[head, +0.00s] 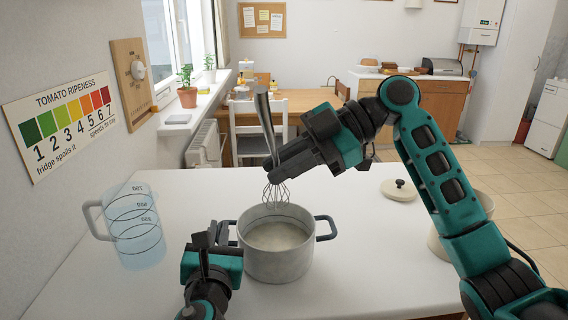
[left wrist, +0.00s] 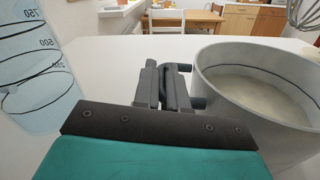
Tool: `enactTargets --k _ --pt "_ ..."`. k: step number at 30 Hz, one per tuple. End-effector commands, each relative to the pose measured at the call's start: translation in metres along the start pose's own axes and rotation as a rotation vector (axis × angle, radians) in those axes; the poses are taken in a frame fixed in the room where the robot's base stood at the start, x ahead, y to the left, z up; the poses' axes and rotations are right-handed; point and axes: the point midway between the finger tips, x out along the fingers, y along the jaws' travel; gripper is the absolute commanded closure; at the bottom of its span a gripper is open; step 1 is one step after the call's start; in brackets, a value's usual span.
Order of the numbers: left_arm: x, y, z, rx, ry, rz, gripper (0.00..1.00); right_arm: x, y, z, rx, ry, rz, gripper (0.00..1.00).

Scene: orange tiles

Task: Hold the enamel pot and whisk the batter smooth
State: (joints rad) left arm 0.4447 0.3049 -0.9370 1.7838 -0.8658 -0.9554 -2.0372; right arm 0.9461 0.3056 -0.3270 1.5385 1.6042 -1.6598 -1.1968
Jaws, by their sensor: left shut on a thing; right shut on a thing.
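The grey enamel pot (head: 278,262) stands on the white table and holds pale batter (head: 275,237) in the head view. It also shows at the right of the left wrist view (left wrist: 262,120). My left gripper (head: 222,236) is shut on the pot's left handle; its fingers (left wrist: 168,85) cover most of that handle. My right gripper (head: 280,170) is shut on the whisk (head: 265,125) by its metal handle. The whisk is slightly tilted, with its wires (head: 277,195) above or just inside the pot's far rim; I cannot tell whether they touch the batter.
A clear measuring jug (head: 135,232) with bluish liquid stands left of the pot. A round lid with a knob (head: 399,191) lies at the table's back right. A cream container (head: 440,243) is partly behind my right arm. The white table (head: 350,255) is clear right of the pot.

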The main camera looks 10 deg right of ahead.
Motion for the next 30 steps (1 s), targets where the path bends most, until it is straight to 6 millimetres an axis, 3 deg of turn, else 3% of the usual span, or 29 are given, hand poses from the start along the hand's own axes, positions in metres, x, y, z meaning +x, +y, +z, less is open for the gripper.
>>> enactTargets --k 5,19,30 --pt "0.0 0.001 -0.001 0.001 0.002 0.004 1.0 -0.001 0.001 -0.002 -0.001 0.001 0.001 1.0" --pt "0.0 0.001 -0.001 0.0 0.002 0.004 1.0 -0.021 0.018 -0.036 -0.001 0.001 0.001 1.0" --pt "0.0 0.001 -0.001 0.0 0.002 0.003 1.0 -0.023 0.02 -0.04 0.0 0.001 0.0 1.0"
